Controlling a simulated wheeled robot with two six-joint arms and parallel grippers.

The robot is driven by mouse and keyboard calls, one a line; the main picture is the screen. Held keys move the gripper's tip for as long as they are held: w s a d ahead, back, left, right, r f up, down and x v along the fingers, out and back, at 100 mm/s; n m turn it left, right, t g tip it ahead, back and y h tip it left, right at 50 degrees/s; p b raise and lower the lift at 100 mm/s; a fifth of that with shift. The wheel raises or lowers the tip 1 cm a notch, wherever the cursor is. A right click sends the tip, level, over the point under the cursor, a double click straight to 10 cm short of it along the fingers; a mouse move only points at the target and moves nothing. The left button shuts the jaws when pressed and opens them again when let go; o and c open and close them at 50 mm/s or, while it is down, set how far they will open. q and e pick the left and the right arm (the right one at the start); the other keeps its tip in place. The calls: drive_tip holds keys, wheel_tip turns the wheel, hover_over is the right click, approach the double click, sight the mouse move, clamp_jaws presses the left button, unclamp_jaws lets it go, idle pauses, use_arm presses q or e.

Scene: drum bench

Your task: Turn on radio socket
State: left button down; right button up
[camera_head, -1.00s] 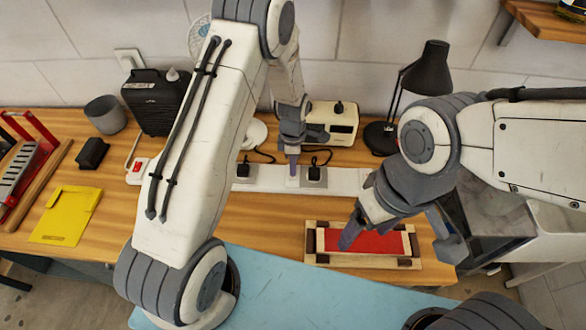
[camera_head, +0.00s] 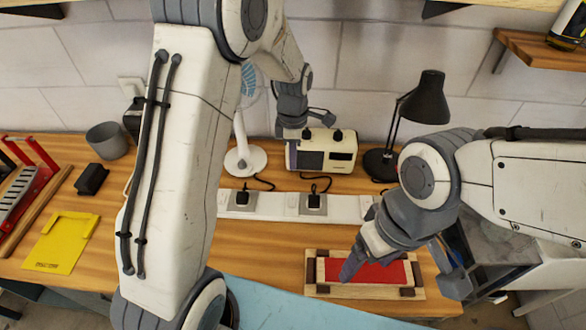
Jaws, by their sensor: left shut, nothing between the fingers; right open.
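A white power strip (camera_head: 278,209) lies along the bench with two black plugs in it. The right plug (camera_head: 313,200) has a cord running back toward the cream radio (camera_head: 338,150). The left plug (camera_head: 242,198) has a cord running toward the fan. The switches are too small to read. My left gripper (camera_head: 292,160) is shut and empty, raised above the strip in front of the radio's left end. The strip's left end is hidden behind my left arm. My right gripper (camera_head: 402,278) is open with its fingers spread over a red-bottomed wooden tray (camera_head: 318,288).
A white fan (camera_head: 245,160) stands left of the radio, and a black lamp (camera_head: 425,98) right of it. A grey cup (camera_head: 106,140), a black block (camera_head: 91,179) and a yellow sheet (camera_head: 60,242) lie at left. Wood between strip and tray is clear.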

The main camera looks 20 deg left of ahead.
use_arm(q)
drive_tip(key=s+d+r+m+b, duration=0.4)
drive_tip(key=s+d+m, duration=0.6)
drive_tip(key=s+m, duration=0.35)
drive_tip(key=s+m+h+b, duration=0.1)
drive_tip(key=s+m+b, duration=0.2)
drive_tip(key=s+m, duration=1.1)
drive_tip(key=shift+f, duration=0.4)
drive_tip(key=shift+d, duration=0.1)
